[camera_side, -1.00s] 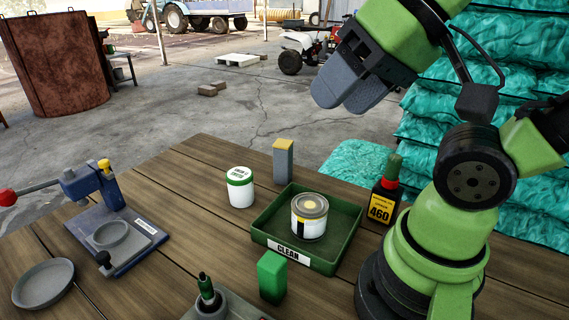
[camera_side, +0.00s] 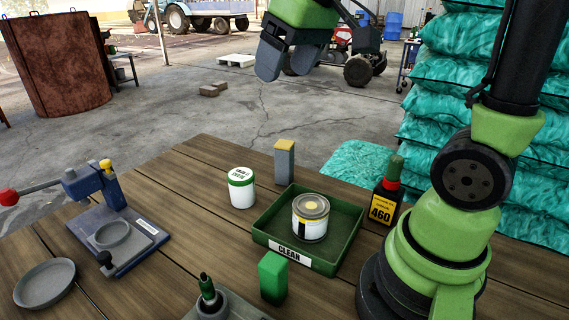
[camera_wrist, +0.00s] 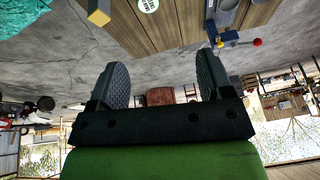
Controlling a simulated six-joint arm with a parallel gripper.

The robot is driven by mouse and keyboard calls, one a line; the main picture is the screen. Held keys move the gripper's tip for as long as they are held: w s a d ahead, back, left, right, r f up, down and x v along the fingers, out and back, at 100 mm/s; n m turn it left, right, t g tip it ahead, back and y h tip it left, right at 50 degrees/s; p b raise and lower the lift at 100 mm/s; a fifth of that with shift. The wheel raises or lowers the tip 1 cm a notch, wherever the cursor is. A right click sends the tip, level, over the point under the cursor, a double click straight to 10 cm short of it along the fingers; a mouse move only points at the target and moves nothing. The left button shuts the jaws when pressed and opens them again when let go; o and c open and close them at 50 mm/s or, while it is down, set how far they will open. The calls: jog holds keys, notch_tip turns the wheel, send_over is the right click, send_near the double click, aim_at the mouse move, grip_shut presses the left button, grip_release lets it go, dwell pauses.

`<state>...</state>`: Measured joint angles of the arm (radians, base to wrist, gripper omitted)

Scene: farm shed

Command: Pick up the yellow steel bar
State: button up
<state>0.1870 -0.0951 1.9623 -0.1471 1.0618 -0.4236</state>
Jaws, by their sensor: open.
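The yellow steel bar is an upright grey block with a yellow top (camera_side: 284,163). It stands on the wooden table behind the green tray, just right of a white tin. In the wrist view the bar (camera_wrist: 99,14) shows at the top left with its yellow end. My gripper (camera_side: 282,66) is high above the table, beyond and above the bar, well apart from it. In the wrist view its two grey fingers (camera_wrist: 163,80) are spread with nothing between them.
The green tray (camera_side: 322,264) holds a tin (camera_side: 310,222). Near it stand the white tin (camera_side: 241,190), a bottle (camera_side: 386,192), a green block (camera_side: 272,277) and a small holder (camera_side: 211,302). A press (camera_side: 115,225) and a grey dish (camera_side: 45,284) are at left. Teal sacks (camera_side: 450,110) are stacked behind.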

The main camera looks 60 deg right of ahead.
jog(key=w+d+f+n+g, duration=0.1)
jog(key=w+d+f+g, duration=0.1)
jog(key=w+d+f, duration=0.25)
jog(key=n+g, duration=0.2)
jog(key=n, duration=0.1)
send_over(284, 143)
jog(key=f, duration=1.1)
jog(key=shift+a, duration=0.2)
notch_tip(284, 143, down, 4)
jog(key=shift+d+f, duration=0.1)
jog(key=shift+f, duration=0.1)
jog(key=shift+s+f, duration=0.1)
jog(key=shift+f, duration=2.7)
jog(key=shift+c, duration=0.4)
jog(key=c, duration=1.1)
